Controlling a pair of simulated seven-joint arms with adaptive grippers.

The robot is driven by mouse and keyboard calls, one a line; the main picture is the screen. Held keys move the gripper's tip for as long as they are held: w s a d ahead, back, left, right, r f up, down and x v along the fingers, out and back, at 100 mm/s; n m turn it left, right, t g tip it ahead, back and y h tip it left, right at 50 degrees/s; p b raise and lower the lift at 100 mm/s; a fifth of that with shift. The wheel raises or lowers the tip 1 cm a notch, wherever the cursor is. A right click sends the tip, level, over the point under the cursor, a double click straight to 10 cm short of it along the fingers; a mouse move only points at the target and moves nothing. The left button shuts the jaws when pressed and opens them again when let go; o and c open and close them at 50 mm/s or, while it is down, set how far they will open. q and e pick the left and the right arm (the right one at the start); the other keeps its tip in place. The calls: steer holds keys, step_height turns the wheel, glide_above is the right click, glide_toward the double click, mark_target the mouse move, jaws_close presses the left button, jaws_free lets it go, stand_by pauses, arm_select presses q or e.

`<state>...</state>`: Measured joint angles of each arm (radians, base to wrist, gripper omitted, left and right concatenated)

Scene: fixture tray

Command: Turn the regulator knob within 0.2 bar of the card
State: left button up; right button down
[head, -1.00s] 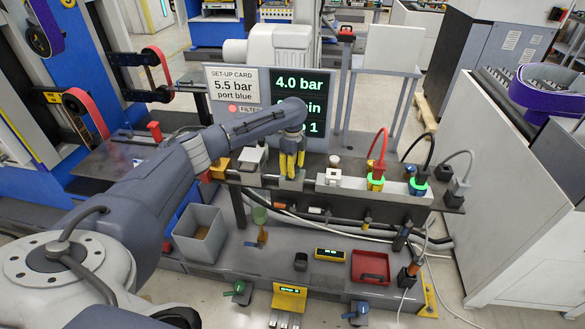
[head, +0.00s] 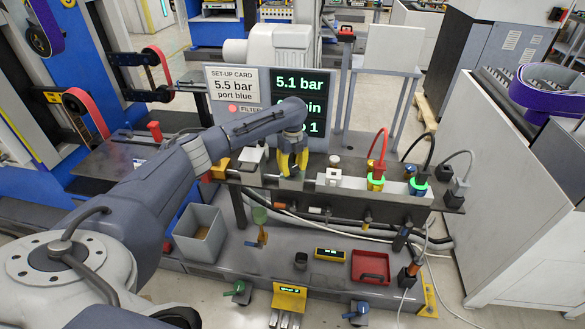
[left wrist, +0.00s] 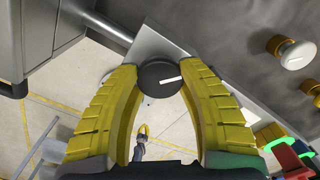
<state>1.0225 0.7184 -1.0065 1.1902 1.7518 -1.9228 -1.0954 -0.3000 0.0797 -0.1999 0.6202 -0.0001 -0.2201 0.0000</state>
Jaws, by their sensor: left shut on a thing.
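The set-up card (head: 232,84) reads 5.5 bar, port blue. The dark display (head: 298,85) beside it reads 5.1 bar, and my arm hides part of its lower lines. My left gripper (head: 292,172) points down at the shelf, with its yellow fingers around the regulator knob. In the left wrist view the round dark knob (left wrist: 159,78) with a white pointer line sits between the fingertips. In the head view the fingers hide the knob. My right gripper is not in view.
To the right on the shelf (head: 325,197) stand a white-capped knob (head: 334,160) and plugs with red, black and grey hoses, two in glowing green rings. Below are a grey bin (head: 199,236) and a red tray (head: 370,268).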

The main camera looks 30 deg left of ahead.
mark_target(292, 168)
arm_select(q)
steer(key=shift+d+f, duration=0.1)
stand_by(0.3)
steer(key=o, duration=1.3)
step_height(292, 168, up, 12)
steer(key=shift+r, duration=0.1)
stand_by(1.3)
